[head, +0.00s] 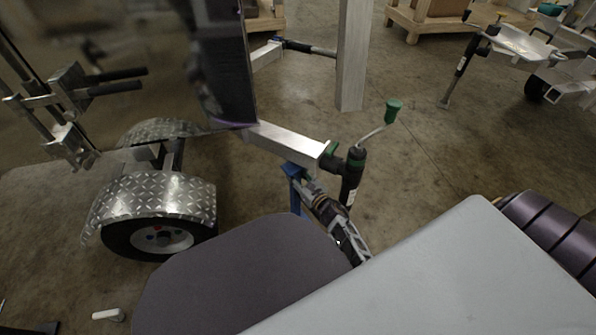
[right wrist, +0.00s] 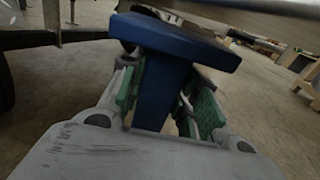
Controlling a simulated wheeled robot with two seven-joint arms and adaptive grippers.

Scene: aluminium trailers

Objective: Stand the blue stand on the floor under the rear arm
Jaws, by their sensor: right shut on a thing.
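The blue stand (head: 294,188) is upright under the silver rear arm (head: 285,143) in the head view, partly hidden by my base and gripper. My right gripper (head: 310,187) reaches it from the lower right and is shut on it. In the right wrist view the stand's flat top plate (right wrist: 178,42) and post (right wrist: 160,92) show, with the post between the green finger pads of my gripper (right wrist: 165,100). The top plate is close below a silver beam (right wrist: 250,20); I cannot tell if they touch. The stand's foot is hidden. My left gripper is not in view.
A jack with a green handle (head: 393,110) hangs at the rear arm's end, close to my right gripper. A trailer wheel (head: 160,238) under a tread-plate fender (head: 155,194) is at the left. Open concrete floor (head: 440,150) lies to the right.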

